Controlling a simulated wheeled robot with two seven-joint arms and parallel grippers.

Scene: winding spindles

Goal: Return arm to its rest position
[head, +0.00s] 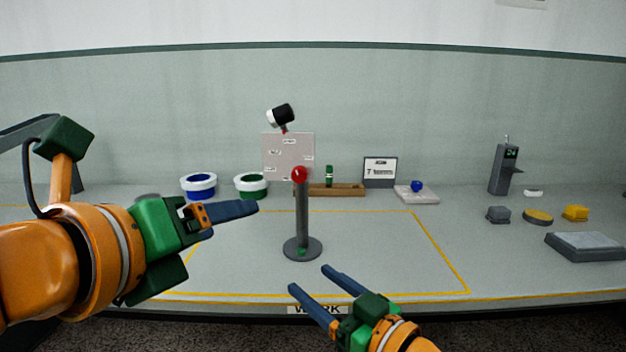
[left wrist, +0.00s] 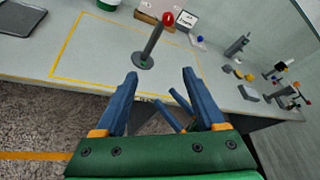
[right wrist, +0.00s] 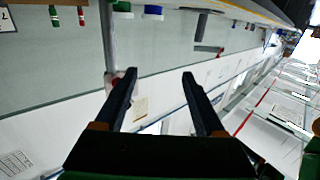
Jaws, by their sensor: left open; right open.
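My left gripper (head: 232,211) is in the left of the head view, above the left part of the marked work area, its fingers pointing right. In its wrist view the fingers (left wrist: 160,73) are apart with nothing held between them. My right gripper (head: 309,278) is low in the middle of the head view, near the table's front edge. Its fingers are spread and empty, also in the right wrist view (right wrist: 160,73). A dark grey spindle (head: 303,216) with a red ball on top stands upright on a round base, beyond the right gripper and apart from it.
A blue-and-white tub (head: 199,187) and a green-and-white tub (head: 250,186) stand at the back left. A wooden rack (head: 337,190) holds a green spool. A grey device (head: 503,170), small blocks and a flat grey pad (head: 585,246) are at right. The yellow-outlined area around the spindle is mostly clear.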

